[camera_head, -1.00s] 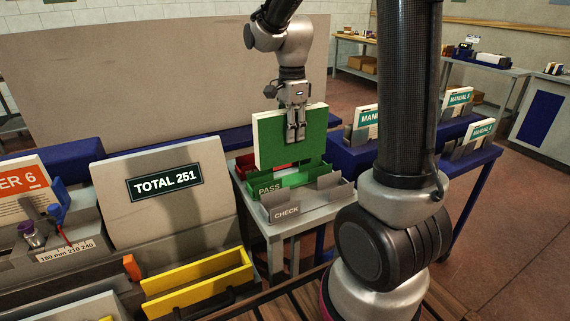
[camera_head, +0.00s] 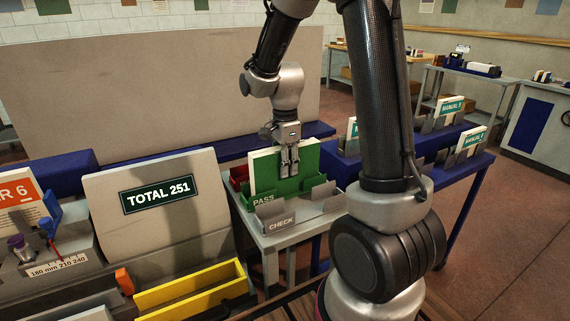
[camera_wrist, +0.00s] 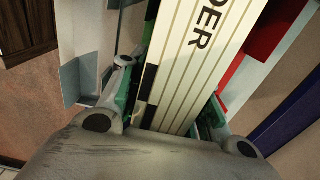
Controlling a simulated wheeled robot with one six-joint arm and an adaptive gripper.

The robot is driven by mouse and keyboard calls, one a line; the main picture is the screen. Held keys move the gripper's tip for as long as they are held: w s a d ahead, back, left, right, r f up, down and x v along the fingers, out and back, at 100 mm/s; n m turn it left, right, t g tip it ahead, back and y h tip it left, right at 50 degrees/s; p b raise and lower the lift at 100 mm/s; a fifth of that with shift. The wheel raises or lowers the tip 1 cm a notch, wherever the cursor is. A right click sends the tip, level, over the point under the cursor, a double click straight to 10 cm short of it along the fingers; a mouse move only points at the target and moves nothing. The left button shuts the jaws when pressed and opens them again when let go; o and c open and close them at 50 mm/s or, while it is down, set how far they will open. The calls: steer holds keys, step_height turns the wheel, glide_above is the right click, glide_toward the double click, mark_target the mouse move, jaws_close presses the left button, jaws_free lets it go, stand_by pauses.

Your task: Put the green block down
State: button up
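The green block (camera_head: 304,161) is a thick book-like block with a green cover and pale page edges. In the head view it stands upright, its lower part inside the green PASS tray (camera_head: 290,187). My gripper (camera_head: 289,170) is shut on the block, with a finger on each face. In the wrist view the block's pale spine (camera_wrist: 195,60), with black marks and the letters "DER", runs between the two fingers (camera_wrist: 165,100). The block's bottom edge is hidden by the tray wall, so I cannot tell whether it touches the tray floor.
A grey CHECK tray (camera_head: 280,224) stands in front of the PASS tray, and a red tray (camera_head: 238,176) is behind it. A grey panel reading TOTAL 251 (camera_head: 160,195) is to the left. Upright manuals (camera_head: 468,143) stand on a blue bench at right.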

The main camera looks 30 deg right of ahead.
steer(key=o, duration=0.4)
steer(key=shift+c, duration=0.2)
steer(key=shift+r, duration=0.1)
step_height(320, 180, up, 12)
steer(key=shift+r, duration=0.1)
steer(key=s+r+n+t, duration=0.2)
steer(key=s+n, duration=0.7)
steer(key=s, duration=0.1)
steer(key=s+d+r+n+t, duration=0.1)
steer(key=s+n+t, duration=0.1)
steer(key=s+n, duration=0.7)
steer(key=shift+s+d+r+t, duration=0.2)
steer(key=shift+s+r+t, duration=0.15)
steer(key=shift+s, duration=0.5)
